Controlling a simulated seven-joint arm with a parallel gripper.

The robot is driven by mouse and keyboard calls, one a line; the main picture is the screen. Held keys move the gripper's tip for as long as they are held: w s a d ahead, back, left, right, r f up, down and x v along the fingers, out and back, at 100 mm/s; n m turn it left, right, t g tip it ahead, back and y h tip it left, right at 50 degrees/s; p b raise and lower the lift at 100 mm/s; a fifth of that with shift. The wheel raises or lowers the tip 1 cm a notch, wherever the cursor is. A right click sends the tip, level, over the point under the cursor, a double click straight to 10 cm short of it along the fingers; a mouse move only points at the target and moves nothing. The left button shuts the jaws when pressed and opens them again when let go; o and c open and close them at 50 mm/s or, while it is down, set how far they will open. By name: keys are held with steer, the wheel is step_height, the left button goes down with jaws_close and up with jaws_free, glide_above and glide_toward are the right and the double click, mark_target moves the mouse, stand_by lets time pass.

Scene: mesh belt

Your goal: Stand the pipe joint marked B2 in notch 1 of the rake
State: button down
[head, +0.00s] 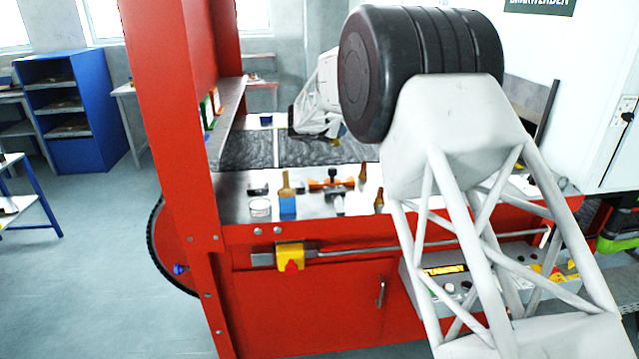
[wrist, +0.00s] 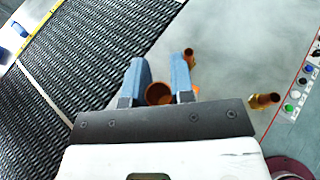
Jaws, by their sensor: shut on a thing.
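My gripper (wrist: 158,62) has two blue fingers, shut on a copper pipe joint (wrist: 158,94) whose round open end shows between them in the wrist view. No B2 mark is readable on it. In the head view my gripper's end is small and partly hidden over the far part of the bench, by the mesh belt (head: 250,149). Other copper joints stand on the steel top: one (wrist: 189,56) just beyond the right finger, another (wrist: 264,100) further right. In the head view two show (head: 363,172) and (head: 379,200). I cannot make out the rake or its notch 1 for certain.
A brush (head: 285,183) stands by a blue block (head: 288,205), next to a white tin (head: 260,208). A red upright (head: 170,110) bounds the left. A control panel (wrist: 300,90) shows at the right.

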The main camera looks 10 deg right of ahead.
steer(key=w+a+f+m+g+h, duration=0.3)
steer(key=a+f+m+g, duration=0.1)
steer(key=f+m+g, duration=0.1)
steer(key=shift+f+m+g, duration=0.25)
steer(key=shift+m+g, duration=0.25)
steer(key=shift+g, duration=0.2)
stand_by(0.5)
steer(key=shift+a, duration=0.15)
steer(key=shift+f, duration=0.1)
steer(key=shift+f, duration=3.1)
steer(key=shift+f, duration=1.85)
steer(key=shift+f, duration=0.1)
